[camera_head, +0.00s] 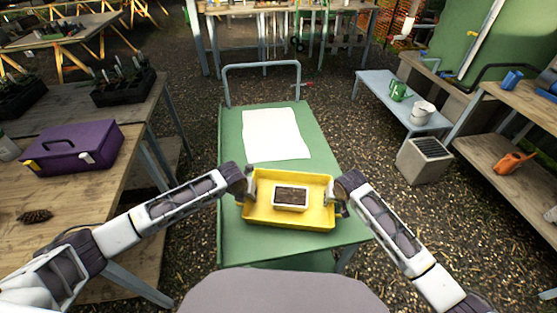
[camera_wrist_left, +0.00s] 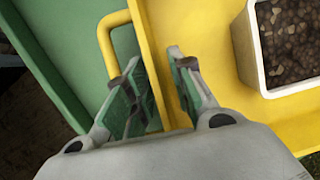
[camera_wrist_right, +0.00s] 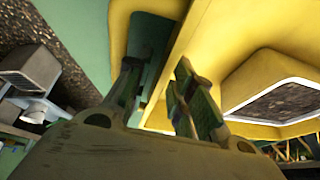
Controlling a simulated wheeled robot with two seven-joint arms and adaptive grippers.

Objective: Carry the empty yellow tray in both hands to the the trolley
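The yellow tray (camera_head: 258,219) sits over the near end of the green-topped trolley (camera_head: 232,247); it looks set down there. The tray is not empty: a white pot of soil (camera_head: 291,205) stands inside it. My left gripper (camera_head: 246,187) is at its left end. In the left wrist view its fingers (camera_wrist_left: 158,72) straddle the tray's wall beside the yellow handle (camera_wrist_left: 108,38), with a gap. My right gripper (camera_head: 334,190) is at the right end. In the right wrist view its fingers (camera_wrist_right: 158,78) are also apart, with the tray rim between them.
A white sheet (camera_head: 275,134) lies farther back on the trolley, before its grey push bar (camera_head: 262,65). A wooden bench with a purple toolbox (camera_head: 72,147) is on the left. A blue-grey bench (camera_head: 401,96) and grey bin (camera_head: 423,160) stand to the right.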

